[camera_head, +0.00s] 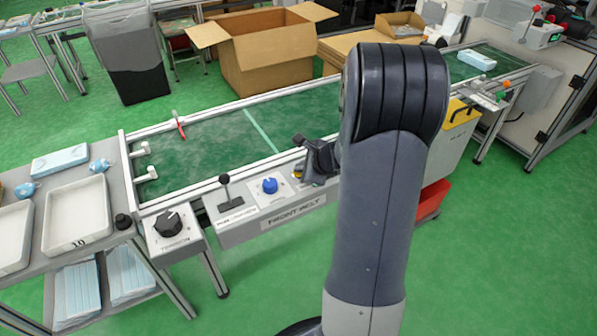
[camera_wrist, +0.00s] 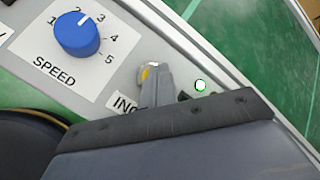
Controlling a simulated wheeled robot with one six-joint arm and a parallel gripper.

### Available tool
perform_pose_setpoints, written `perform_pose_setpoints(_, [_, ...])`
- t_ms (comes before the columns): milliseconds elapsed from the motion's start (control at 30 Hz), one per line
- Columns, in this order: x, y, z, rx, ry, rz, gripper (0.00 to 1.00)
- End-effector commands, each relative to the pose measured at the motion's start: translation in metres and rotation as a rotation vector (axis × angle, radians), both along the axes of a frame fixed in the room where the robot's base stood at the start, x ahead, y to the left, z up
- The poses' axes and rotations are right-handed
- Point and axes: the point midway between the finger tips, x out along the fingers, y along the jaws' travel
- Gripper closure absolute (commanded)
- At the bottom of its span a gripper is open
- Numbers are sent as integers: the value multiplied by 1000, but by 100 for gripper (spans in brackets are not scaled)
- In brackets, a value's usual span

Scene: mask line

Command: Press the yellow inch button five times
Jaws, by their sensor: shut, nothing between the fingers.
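The yellow inch button (camera_head: 297,175) sits on the grey control panel of the front belt, mostly hidden behind my gripper (camera_head: 308,158) in the head view. In the wrist view a sliver of the yellow button (camera_wrist: 145,74) shows at the tip of my gripper (camera_wrist: 151,72). The label beside it reads "INC", and the rest is covered. My gripper is shut and empty, with its fingertips over the button. I cannot tell whether they touch it or press it down.
The blue speed knob (camera_wrist: 77,34) stands close to the left of the button. Farther left on the panel are a black lever (camera_head: 225,190) and a tension knob (camera_head: 168,223). A small lit lamp (camera_wrist: 200,86) is to the right. The green belt (camera_head: 210,150) runs behind the panel.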

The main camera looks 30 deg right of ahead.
Motion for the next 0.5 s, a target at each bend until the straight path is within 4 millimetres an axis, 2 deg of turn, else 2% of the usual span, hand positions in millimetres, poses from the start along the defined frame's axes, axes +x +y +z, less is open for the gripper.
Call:
perform_pose_setpoints(233, [0,0,14,0,0,0,100])
perform_pose_setpoints(500, [0,0,15,0,0,0,100])
